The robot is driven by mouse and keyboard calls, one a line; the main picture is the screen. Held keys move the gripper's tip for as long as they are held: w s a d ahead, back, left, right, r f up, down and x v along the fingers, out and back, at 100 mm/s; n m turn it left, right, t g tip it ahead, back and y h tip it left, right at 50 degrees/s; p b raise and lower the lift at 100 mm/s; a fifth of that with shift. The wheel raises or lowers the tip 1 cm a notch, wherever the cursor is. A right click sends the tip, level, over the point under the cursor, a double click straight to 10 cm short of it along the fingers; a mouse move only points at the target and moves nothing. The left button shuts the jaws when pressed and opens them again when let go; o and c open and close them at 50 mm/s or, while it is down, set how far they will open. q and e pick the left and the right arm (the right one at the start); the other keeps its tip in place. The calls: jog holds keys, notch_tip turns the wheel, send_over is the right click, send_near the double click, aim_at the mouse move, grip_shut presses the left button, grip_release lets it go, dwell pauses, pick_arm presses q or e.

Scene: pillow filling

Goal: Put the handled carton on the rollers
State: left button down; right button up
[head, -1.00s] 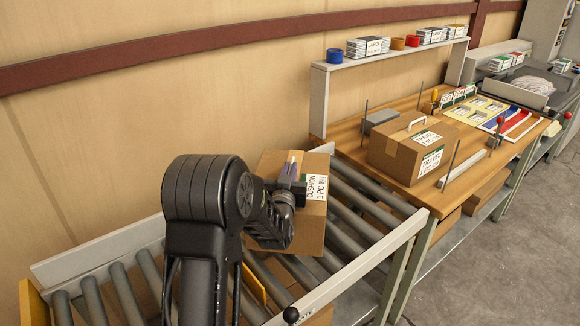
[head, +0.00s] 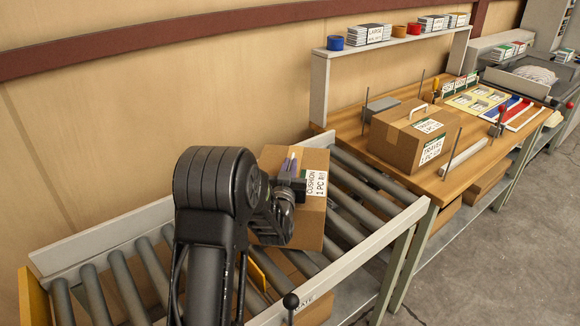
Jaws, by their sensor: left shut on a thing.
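A brown carton labelled CUSHION 1 PC (head: 312,213) is at the far end of the roller conveyor (head: 346,203), over the rollers. My left gripper (head: 290,181) is at its upper face and shut on it; the arm and wrist hide the carton's left side and the exact grip. I cannot tell if the carton's underside touches the rollers. Another brown carton, labelled TRAVEL (head: 398,143), stands upright on the wooden bench with a white handle (head: 417,110) on top. My right gripper is out of view.
The wooden bench (head: 470,170) adjoins the conveyor's far end, with thin upright posts and a grey box (head: 381,106). A shelf (head: 385,47) with tape rolls and label stacks stands behind. The near rollers (head: 95,295) are bare. A black knob (head: 291,301) rises from the front rail.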

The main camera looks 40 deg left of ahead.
pick_arm(q)
jog(key=c, duration=2)
grip_release()
jog(key=o, duration=0.5)
jog(key=shift+o, duration=0.2)
jog(key=shift+f, duration=0.2)
jog(key=b+v, duration=0.1)
jog(key=v, duration=0.5)
jog(key=shift+s+d+b, duration=0.2)
jog(key=shift+s+b, duration=0.1)
jog(key=shift+b, duration=0.1)
jog(key=shift+s+d, duration=0.25)
jog(key=shift+s, duration=0.25)
